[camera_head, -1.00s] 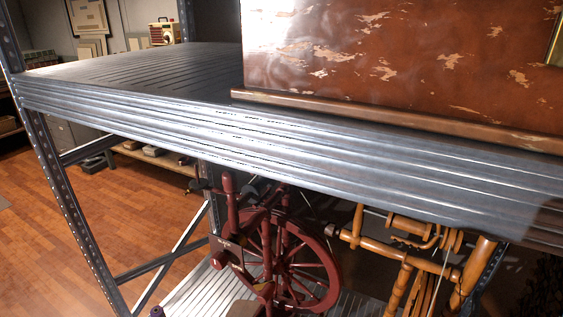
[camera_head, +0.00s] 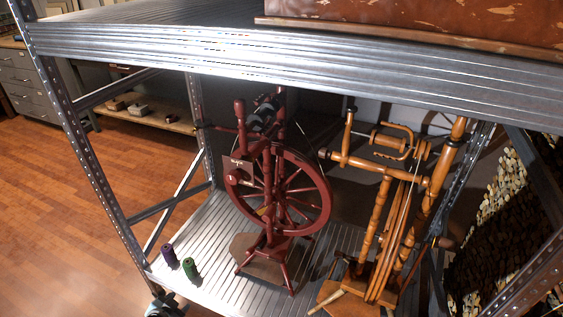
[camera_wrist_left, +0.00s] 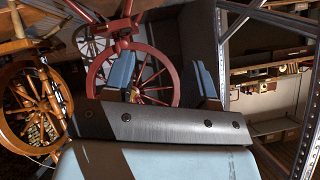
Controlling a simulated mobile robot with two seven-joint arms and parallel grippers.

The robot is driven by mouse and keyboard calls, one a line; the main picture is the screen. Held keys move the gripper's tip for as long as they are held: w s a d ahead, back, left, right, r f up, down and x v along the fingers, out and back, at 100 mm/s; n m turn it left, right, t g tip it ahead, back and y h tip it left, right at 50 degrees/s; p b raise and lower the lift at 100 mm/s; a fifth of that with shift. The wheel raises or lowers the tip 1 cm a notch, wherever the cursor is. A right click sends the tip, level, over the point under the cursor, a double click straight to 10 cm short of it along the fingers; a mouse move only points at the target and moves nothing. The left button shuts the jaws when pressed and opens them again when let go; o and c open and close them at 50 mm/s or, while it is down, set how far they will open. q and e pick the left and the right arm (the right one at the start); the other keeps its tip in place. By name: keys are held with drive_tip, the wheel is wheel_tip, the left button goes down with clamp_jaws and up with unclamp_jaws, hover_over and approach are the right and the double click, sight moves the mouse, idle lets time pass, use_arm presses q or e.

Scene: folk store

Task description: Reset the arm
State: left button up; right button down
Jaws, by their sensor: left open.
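My left gripper (camera_head: 166,304) shows only as a small dark part at the bottom edge of the head view, by the front of the lower shelf. In the left wrist view its two blue-grey fingers (camera_wrist_left: 163,80) stand wide apart with nothing between them. A dark red spinning wheel (camera_wrist_left: 145,88) shows behind the fingers there. My right gripper is in neither view.
The ridged metal lower shelf (camera_head: 215,225) holds the red spinning wheel (camera_head: 318,190), a wooden spinning wheel (camera_head: 372,225), a purple spool (camera_head: 169,256) and a green spool (camera_head: 190,269). A metal upper shelf (camera_head: 200,45) is overhead. A rack post (camera_head: 85,150) stands left; open floor (camera_head: 60,220) lies beyond.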

use_arm(q)
drive_tip(key=a+r+m+y, duration=0.1)
drive_tip(key=a+r+y, duration=0.15)
drive_tip(key=a, duration=1.35)
drive_tip(key=s+d+r+h, duration=0.2)
drive_tip(key=s+d+r, duration=0.5)
drive_tip(key=s+d, duration=0.3)
drive_tip(key=s+d+r+h, duration=0.1)
drive_tip(key=s+d+r, duration=0.65)
drive_tip(key=s, duration=0.55)
drive_tip(key=w+d+r+n, duration=0.2)
drive_tip(key=d+n, duration=0.4)
drive_tip(key=d, duration=0.7)
wheel_tip(320, 180, up, 15)
drive_tip(key=s+a+p, duration=0.1)
drive_tip(key=a+p, duration=0.1)
drive_tip(key=p, duration=1.9)
drive_tip(key=shift+r+m+t+p, duration=0.2)
drive_tip(key=shift+m+t+p, duration=0.1)
drive_tip(key=shift+p, duration=0.05)
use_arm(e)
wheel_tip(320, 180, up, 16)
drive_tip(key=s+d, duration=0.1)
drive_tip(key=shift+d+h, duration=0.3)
use_arm(q)
drive_tip(key=shift+s, duration=0.1)
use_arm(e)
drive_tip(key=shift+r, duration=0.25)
